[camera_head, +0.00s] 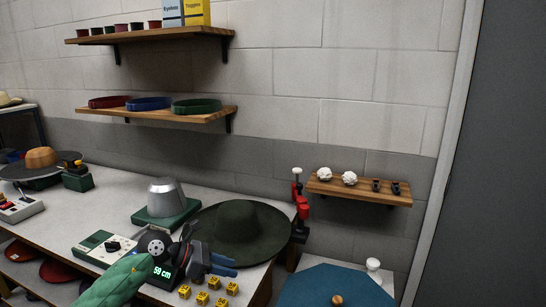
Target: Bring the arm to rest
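My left arm comes in from the lower left in a green sleeve. A wide-brimmed dark green hat (240,228) lies on the bench just behind the gripper. A grey metal hat block on a green base (166,197) stands to its left. My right gripper is not in view.
Several yellow blocks (201,298) lie near the bench's front edge. A green-topped control box (104,247) is at the left. A red clamp-like tool (299,206) stands right of the hat. A small wall shelf (359,191) and a blue-topped surface (310,290) are at the right.

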